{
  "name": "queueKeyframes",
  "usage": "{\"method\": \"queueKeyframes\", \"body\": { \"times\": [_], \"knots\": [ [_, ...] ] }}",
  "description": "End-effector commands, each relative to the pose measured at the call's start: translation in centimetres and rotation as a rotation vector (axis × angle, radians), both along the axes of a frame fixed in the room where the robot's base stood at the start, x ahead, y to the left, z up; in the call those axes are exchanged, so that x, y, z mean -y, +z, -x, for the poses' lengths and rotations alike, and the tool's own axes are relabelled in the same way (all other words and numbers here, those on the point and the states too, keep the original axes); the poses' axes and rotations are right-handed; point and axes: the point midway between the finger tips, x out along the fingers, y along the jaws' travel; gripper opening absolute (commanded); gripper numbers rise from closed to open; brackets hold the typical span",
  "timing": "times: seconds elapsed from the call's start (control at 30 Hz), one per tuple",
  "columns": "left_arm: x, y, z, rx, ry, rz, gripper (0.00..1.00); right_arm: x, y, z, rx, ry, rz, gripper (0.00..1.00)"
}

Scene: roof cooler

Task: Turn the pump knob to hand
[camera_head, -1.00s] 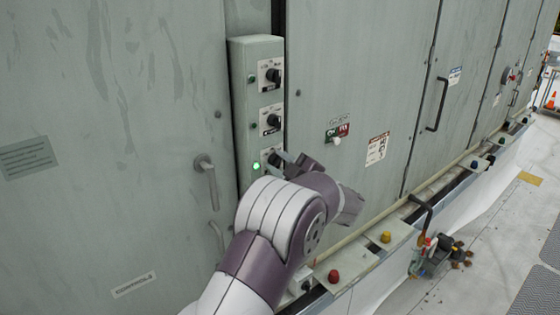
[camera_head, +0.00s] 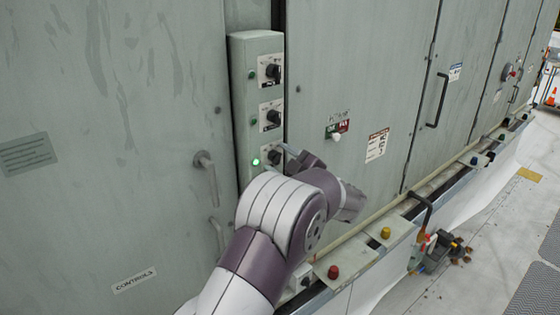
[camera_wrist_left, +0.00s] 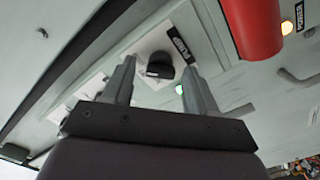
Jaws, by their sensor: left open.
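The pump knob (camera_wrist_left: 160,65) is a black round knob on a white plate, with a PUMP label beside it in the left wrist view. In the head view it appears to be the lowest knob (camera_head: 273,157) on the narrow grey control box (camera_head: 240,110), beside a lit green lamp (camera_head: 256,162). My left gripper (camera_head: 290,152) is just right of this knob. In the left wrist view its two fingers are apart, with the knob showing between their tips; contact is not visible. I cannot read the knob's setting. My right gripper is not in view.
Two more black knobs (camera_head: 272,71) (camera_head: 270,117) sit above on the box. A red cylindrical part (camera_wrist_left: 250,28) shows close in the left wrist view. A door handle (camera_head: 207,175) is at left. Red (camera_head: 333,272) and yellow (camera_head: 385,233) buttons line the lower ledge.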

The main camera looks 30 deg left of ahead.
Motion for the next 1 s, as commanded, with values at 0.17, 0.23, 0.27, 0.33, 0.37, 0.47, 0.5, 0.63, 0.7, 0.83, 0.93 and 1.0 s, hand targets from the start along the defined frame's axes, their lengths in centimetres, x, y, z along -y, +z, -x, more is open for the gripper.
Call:
{"method": "queueKeyframes", "body": {
  "times": [0.17, 0.23, 0.27, 0.33, 0.37, 0.47, 0.5, 0.63, 0.7, 0.83, 0.93, 1.0],
  "knots": [
    [3.7, -0.8, 1.4, 0.003, -0.006, 0.001, 0.58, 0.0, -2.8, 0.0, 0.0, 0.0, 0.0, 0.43],
    [5.6, -0.8, 2.2, 0.003, -0.007, 0.0, 0.58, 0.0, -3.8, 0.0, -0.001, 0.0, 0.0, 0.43],
    [6.3, -0.8, 2.5, 0.003, -0.006, 0.001, 0.58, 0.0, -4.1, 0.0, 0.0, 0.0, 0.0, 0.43],
    [8.0, -0.7, 3.2, 0.002, -0.006, 0.001, 0.58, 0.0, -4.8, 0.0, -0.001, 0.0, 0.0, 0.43],
    [8.6, -0.7, 3.5, 0.002, -0.006, 0.001, 0.58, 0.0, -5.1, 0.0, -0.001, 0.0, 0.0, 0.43],
    [10.2, -0.5, 4.1, 0.001, -0.004, 0.001, 0.58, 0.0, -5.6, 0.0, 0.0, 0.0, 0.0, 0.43],
    [10.6, -0.4, 4.3, 0.0, -0.003, 0.0, 0.58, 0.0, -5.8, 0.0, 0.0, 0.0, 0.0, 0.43],
    [11.3, -0.1, 4.7, -0.001, -0.001, 0.0, 0.58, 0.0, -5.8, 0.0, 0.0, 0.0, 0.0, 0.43],
    [11.4, -0.1, 4.7, -0.001, -0.001, 0.0, 0.58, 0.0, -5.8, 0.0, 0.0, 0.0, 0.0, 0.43],
    [11.3, -0.1, 4.7, -0.001, -0.001, 0.0, 0.58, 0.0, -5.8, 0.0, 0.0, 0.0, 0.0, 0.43],
    [11.3, -0.1, 4.7, -0.001, -0.001, 0.0, 0.58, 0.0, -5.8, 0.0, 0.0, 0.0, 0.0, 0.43],
    [11.3, -0.1, 4.7, -0.001, -0.001, 0.0, 0.58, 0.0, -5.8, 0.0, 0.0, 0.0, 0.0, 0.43]
  ]
}}
